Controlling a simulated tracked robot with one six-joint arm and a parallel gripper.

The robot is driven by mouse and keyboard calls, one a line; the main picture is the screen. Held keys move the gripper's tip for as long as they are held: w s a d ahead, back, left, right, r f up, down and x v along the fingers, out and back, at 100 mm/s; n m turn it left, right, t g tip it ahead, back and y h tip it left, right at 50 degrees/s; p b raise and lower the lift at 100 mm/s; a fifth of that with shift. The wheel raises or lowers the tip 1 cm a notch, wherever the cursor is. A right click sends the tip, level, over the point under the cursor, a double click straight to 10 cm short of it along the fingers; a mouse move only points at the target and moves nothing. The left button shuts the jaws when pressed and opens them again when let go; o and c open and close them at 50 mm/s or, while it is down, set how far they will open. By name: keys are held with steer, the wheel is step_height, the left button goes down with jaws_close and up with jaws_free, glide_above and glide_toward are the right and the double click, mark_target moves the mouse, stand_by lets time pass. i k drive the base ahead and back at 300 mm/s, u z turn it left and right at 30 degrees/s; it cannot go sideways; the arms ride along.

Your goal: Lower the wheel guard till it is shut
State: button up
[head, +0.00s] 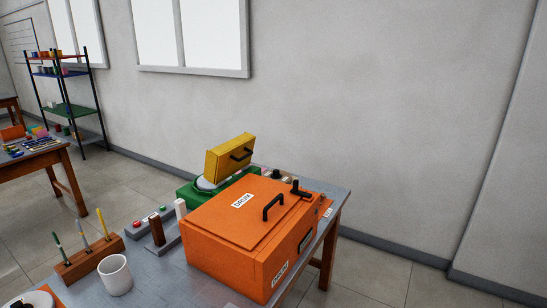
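A pale round part, perhaps the wheel (205,184), shows below the guard. The orange drum box in front hides much of the green machine. My gripper is not in view.
The large orange box (216,226) labelled DRUM, lid down with a black handle (272,206), stands in front of the machine. A white cup (115,274), a wooden brush holder (90,260) and a grey block with posts (158,238) stand to the left. The air above the table is clear.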

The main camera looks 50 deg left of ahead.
mark_target(235, 154)
steer(key=z, duration=0.15)
steer(key=i, duration=2.6)
steer(key=u, duration=2)
